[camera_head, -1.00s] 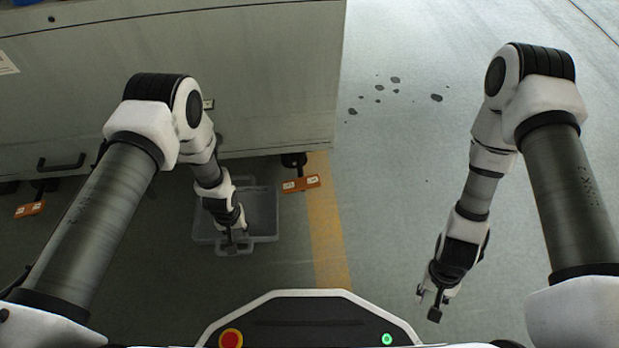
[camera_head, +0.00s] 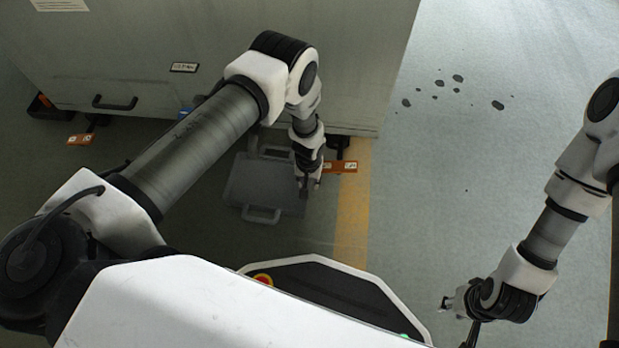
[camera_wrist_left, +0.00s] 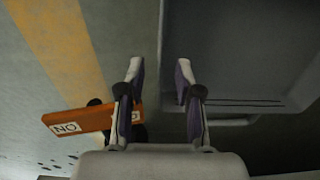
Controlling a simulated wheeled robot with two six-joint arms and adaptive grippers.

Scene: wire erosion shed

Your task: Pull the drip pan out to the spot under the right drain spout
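The grey drip pan (camera_head: 240,190) lies on the floor at the front of the machine cabinet, with a loop handle (camera_head: 261,215) on its near side. Its far end is close to the cabinet's lower edge. My left gripper (camera_head: 309,185) is at the pan's right side. In the left wrist view the left gripper (camera_wrist_left: 159,72) is open, and the pan (camera_wrist_left: 230,65) fills the right, its side edge running between the fingertips. Contact cannot be told. My right gripper (camera_head: 458,315) hangs low at the right, away from the pan; its fingers are unclear. I cannot make out a drain spout.
The cabinet (camera_head: 330,70) stands behind the pan. An orange tag (camera_head: 343,167) sits by its right foot and shows in the left wrist view (camera_wrist_left: 80,122); another tag (camera_head: 79,140) is at the left. A yellow floor stripe (camera_head: 352,215) runs right of the pan.

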